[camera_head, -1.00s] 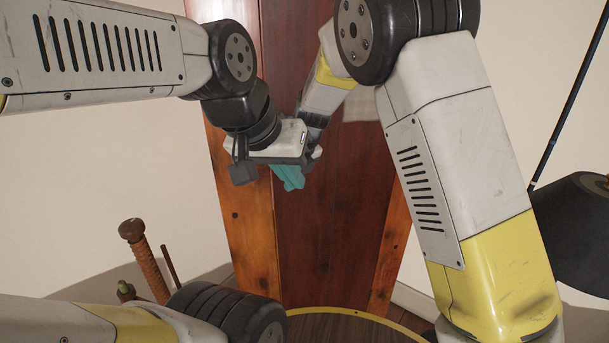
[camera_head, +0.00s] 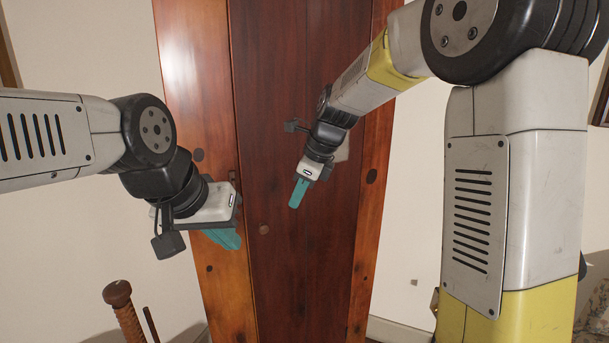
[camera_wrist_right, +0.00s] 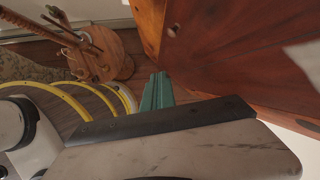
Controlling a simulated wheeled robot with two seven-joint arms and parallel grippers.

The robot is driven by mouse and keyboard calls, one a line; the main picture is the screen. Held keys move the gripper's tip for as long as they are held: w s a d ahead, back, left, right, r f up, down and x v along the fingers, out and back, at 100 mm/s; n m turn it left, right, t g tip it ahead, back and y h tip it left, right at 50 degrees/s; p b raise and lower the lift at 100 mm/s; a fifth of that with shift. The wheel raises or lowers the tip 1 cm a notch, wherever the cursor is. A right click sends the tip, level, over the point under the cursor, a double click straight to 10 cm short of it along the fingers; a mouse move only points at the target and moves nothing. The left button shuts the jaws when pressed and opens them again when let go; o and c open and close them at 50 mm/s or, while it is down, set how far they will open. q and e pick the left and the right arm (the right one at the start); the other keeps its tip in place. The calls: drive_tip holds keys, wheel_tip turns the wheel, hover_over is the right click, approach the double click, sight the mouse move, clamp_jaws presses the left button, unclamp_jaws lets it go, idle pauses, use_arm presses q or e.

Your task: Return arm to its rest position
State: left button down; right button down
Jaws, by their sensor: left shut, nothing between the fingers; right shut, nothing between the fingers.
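My left gripper (camera_head: 224,238) is at the left of the head view, in front of the wooden cabinet's left edge. Its teal fingers are together with nothing between them. My right gripper (camera_head: 298,192) hangs in front of the cabinet's dark red panel, its teal fingers pointing down, shut and empty. The right wrist view shows its teal fingers (camera_wrist_right: 156,95) closed together, with no object held. Both arms are raised and apart from each other.
The tall wooden cabinet (camera_head: 290,80) stands straight ahead. A wooden post (camera_head: 122,305) stands at the lower left. In the right wrist view, a round wooden stool-like piece (camera_wrist_right: 105,55) with posts stands on the floor near a rug (camera_wrist_right: 30,70).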

drive_tip(key=s+d+r+n+t+h, duration=0.1)
drive_tip(key=s+d+n, duration=0.8)
drive_tip(key=s+n, duration=0.1)
drive_tip(key=s+d+r+n+t+h, duration=0.1)
drive_tip(key=s+d+r+n+t, duration=0.1)
drive_tip(key=s+d+n, duration=0.7)
drive_tip(key=s+n, duration=0.2)
drive_tip(key=s, duration=0.1)
drive_tip(key=shift+s+d+r+t, duration=0.2)
drive_tip(key=shift+r+t, duration=0.05)
drive_tip(key=shift+t, duration=0.05)
drive_tip(key=shift+a, duration=0.1)
